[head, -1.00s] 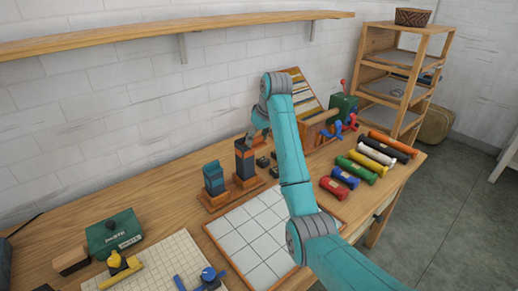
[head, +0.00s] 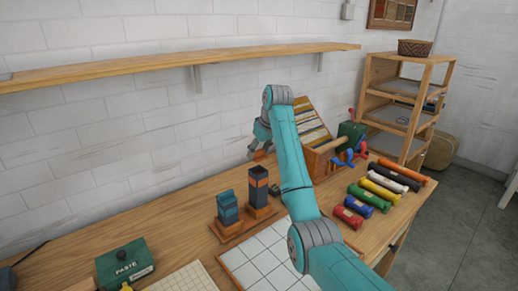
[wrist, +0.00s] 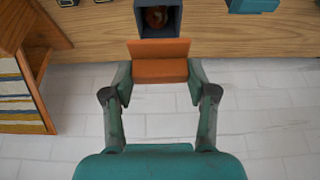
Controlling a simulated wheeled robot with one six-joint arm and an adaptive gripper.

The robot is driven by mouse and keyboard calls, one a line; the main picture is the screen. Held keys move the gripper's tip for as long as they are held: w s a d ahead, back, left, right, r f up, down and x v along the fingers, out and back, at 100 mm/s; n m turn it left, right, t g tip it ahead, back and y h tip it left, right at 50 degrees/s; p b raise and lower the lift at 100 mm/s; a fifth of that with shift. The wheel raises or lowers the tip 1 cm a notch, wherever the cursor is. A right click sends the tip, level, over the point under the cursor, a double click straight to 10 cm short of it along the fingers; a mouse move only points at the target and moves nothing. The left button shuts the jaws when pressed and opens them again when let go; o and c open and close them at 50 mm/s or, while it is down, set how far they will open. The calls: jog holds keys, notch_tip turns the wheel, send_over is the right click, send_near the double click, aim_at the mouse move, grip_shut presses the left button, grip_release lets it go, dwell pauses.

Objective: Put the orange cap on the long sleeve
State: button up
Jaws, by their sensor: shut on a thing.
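The orange cap (wrist: 158,62) is a block held between the fingers of my gripper (wrist: 158,80) in the wrist view. Just beyond it stands a dark sleeve with a square open top (wrist: 157,31) and something reddish-brown inside. In the head view the taller dark sleeve with an orange band, which looks like the long sleeve (head: 258,190), stands upright on a wooden base. A blue sleeve (head: 228,208) stands left of it. My gripper (head: 259,152) is above and behind the dark sleeve, apart from it. The cap is small there.
Several coloured rolls (head: 374,196) lie at the right of the bench. A white tiled board (head: 262,255) lies in front of the sleeves. A green paste box (head: 126,263) is at left. A shelf (head: 180,65) runs along the wall.

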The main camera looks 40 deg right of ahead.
aim_at(261, 158)
jog(key=shift+f, duration=2.35)
jog(key=shift+f, duration=0.15)
dwell(0.5)
jog(key=o, duration=1.2)
jog(key=shift+r, duration=3.55)
grip_shut()
